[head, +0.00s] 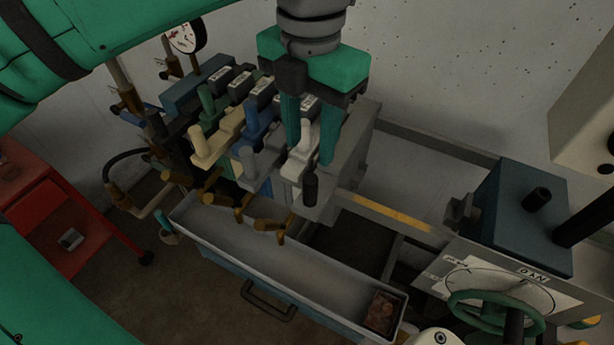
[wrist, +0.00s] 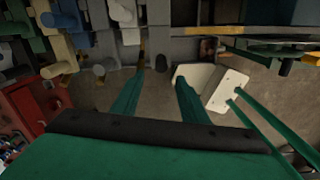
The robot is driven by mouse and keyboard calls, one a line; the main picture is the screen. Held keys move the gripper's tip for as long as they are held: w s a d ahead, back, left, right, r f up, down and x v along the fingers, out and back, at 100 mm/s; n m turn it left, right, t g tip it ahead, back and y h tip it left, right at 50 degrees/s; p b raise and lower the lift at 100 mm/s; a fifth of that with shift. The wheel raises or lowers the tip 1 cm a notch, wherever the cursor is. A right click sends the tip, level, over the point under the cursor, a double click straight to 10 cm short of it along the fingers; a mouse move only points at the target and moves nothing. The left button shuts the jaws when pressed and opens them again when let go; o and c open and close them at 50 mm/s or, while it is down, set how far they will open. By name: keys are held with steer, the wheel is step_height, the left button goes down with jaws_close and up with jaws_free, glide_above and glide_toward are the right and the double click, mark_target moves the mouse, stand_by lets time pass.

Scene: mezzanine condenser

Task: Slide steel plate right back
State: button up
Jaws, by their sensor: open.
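A row of upright plates with coloured handles stands in a press frame in the head view: a green handle (head: 208,105), a cream handle (head: 229,130), a blue handle (head: 256,122), a grey handle (head: 255,160) and a pale grey-white handle (head: 303,143). Which one belongs to the steel plate is not clear. My gripper (head: 312,152) is open and points down at the right end of the row. Its fingers appear on either side of the pale handle; contact cannot be told. In the wrist view my gripper (wrist: 161,74) has its fingertips apart, with nothing clearly held between them.
A long grey trough (head: 290,266) lies below brass taps (head: 268,225). A rail with a yellow stripe (head: 390,213) runs right to a blue-grey block (head: 528,215) and green handwheel (head: 500,312). A red cart (head: 55,215) stands left. The rail's middle looks free.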

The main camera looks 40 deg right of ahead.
mark_target(312, 174)
steer(key=f, duration=0.9)
steer(key=shift+s+d, duration=0.1)
steer(key=shift+s, duration=0.15)
steer(key=shift+f, duration=0.8)
steer(key=shift+w, duration=0.1)
jaws_close()
